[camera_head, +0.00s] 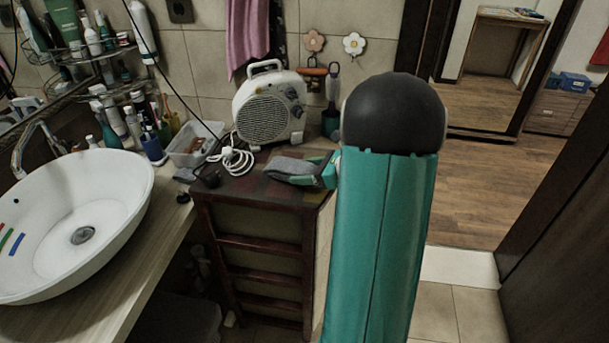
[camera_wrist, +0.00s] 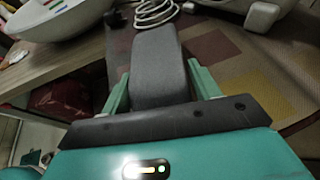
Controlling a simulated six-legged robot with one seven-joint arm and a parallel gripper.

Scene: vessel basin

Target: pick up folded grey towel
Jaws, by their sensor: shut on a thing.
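The folded grey towel (camera_head: 290,168) lies at the top of the dark wooden cabinet (camera_head: 245,185), near its front right part. In the wrist view the towel (camera_wrist: 158,62) runs lengthwise between the two green fingers of my gripper (camera_wrist: 160,85). The fingers are shut on the towel from both sides. My gripper also shows in the head view (camera_head: 318,172), at the towel's right end. My green arm hides part of the cabinet's right side. I cannot tell whether the towel touches the cabinet top.
A white fan heater (camera_head: 270,108) and a coiled white cable (camera_head: 232,160) are behind the towel. A white basin (camera_head: 75,220) stands on the counter at left. A clear tray (camera_head: 193,145) and several bottles are beside it. Open wooden floor (camera_head: 480,190) shows through the doorway at right.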

